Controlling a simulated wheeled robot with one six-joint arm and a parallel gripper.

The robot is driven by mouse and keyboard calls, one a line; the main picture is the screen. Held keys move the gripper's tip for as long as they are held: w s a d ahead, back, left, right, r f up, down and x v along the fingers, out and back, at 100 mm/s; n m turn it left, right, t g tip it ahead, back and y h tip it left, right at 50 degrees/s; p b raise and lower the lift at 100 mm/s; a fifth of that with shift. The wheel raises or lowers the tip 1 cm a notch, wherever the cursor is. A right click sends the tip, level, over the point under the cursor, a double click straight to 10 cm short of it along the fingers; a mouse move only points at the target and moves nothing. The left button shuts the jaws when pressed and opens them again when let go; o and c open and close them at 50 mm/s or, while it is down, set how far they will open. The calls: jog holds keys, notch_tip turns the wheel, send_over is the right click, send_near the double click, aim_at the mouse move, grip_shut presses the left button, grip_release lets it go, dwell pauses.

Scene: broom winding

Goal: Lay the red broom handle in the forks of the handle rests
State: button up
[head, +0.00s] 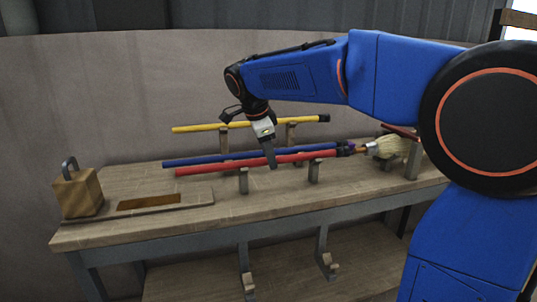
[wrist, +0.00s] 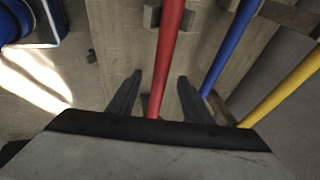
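The red broom handle (head: 215,167) runs lengthwise along the bench at the level of the tops of the front handle rests (head: 243,182), (head: 314,171). In the wrist view the red handle (wrist: 170,35) passes between the two prongs of a rest (wrist: 151,16). How deeply it sits in the forks cannot be told. My gripper (head: 271,163) points down over the handle, between the two front rests. In the wrist view its fingers (wrist: 160,77) stand apart on either side of the handle, with a visible gap on each side.
A blue handle (head: 200,160) lies just behind the red one, and a yellow handle (head: 205,127) lies further back on rests. Pale bristles (head: 391,147) are at the right. A wooden block with a metal loop (head: 77,193) stands at the bench's left end, beside a slotted board (head: 185,197).

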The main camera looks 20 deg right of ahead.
jog(key=v, duration=1.7)
jog(key=s+d+f+n+y, duration=0.1)
jog(key=s+d+f+n, duration=0.4)
jog(key=s+f, duration=0.25)
jog(key=s+d+f+n+y, duration=0.1)
jog(key=s+d+f+n, duration=0.4)
jog(key=s, duration=0.3)
jog(key=s+d+f+n+t, duration=0.1)
jog(key=s+f+n, duration=0.3)
jog(key=s+f, duration=0.3)
jog(key=s+d+f+n+y, duration=0.1)
jog(key=s+f+n, duration=0.3)
jog(key=s+f, duration=0.3)
notch_tip(320, 180, down, 6)
jog(key=shift+r+t, duration=0.1)
jog(key=shift+t, duration=0.3)
